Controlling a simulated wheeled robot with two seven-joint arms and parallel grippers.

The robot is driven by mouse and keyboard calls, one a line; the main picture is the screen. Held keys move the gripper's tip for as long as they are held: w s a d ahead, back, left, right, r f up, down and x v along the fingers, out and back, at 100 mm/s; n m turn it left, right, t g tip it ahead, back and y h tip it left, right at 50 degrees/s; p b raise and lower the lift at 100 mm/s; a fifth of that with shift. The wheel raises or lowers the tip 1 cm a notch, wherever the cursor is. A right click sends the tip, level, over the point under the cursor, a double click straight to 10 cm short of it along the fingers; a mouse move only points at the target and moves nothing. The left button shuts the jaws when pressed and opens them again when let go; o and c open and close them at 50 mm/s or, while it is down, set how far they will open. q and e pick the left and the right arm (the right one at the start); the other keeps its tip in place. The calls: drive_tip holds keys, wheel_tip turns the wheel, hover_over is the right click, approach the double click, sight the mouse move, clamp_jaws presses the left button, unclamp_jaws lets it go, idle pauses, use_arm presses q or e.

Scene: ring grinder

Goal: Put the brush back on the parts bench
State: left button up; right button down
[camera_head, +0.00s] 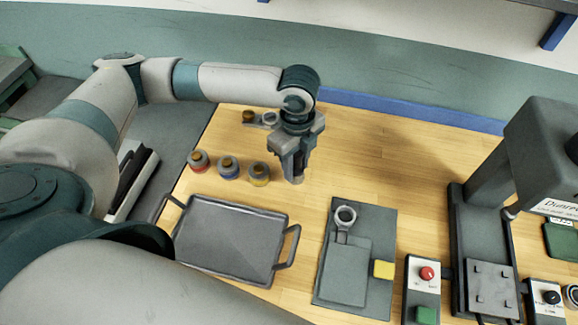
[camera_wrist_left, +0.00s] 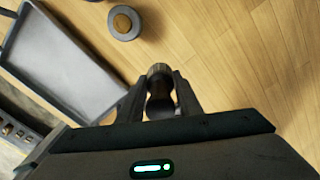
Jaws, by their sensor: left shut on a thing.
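My left gripper (camera_head: 293,176) is above the back middle of the wooden bench (camera_head: 420,165), pointing down. Its fingers are shut on a small, roughly cylindrical thing, apparently the brush; its brownish end (camera_wrist_left: 158,70) shows between the fingertips in the wrist view. The fingers hide most of it, and I cannot tell whether it touches the bench. The wrist view shows bare wood beyond the fingertips. My right gripper is not in view.
A grinder (camera_head: 540,140) stands at right.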

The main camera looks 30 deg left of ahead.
use_arm(q)
drive_tip(key=shift+w+a+f+p, duration=0.15)
drive_tip(key=shift+w+a+f, duration=0.15)
drive_tip(key=shift+a, duration=0.3)
drive_tip(key=shift+w+a+f+p, duration=0.15)
drive_tip(key=shift+a+f, duration=0.25)
drive_tip(key=shift+a, duration=0.15)
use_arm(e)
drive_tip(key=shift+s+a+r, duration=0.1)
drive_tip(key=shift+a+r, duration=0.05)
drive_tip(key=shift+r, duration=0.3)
use_arm(q)
drive_tip(key=shift+f, duration=0.1)
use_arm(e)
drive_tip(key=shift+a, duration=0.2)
